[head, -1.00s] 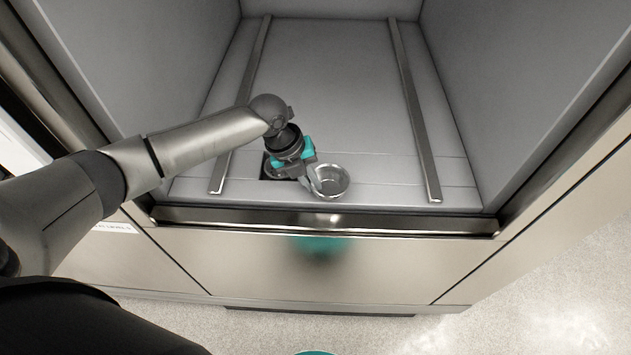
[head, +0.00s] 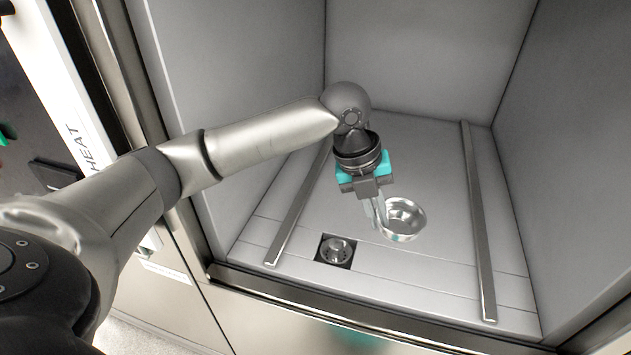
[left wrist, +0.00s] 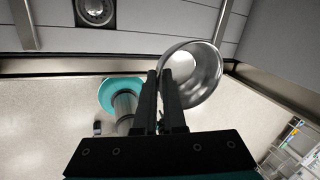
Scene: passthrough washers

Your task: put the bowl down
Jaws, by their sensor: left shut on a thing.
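A shiny metal bowl (head: 403,217) is inside the washer chamber, over its grey floor (head: 415,145). My left gripper (head: 379,213) points down and is shut on the bowl's near-left rim. In the left wrist view, the gripper's dark fingers (left wrist: 166,100) pinch the rim of the bowl (left wrist: 196,75), which looks tilted there. I cannot tell whether the bowl touches the floor. My right gripper is not in view.
A square drain (head: 336,251) is set in the floor at the front left. Metal rails (head: 478,220) run along both sides of the floor. The chamber's front sill (head: 290,291) and side walls bound the space. The floor between the rails is otherwise clear.

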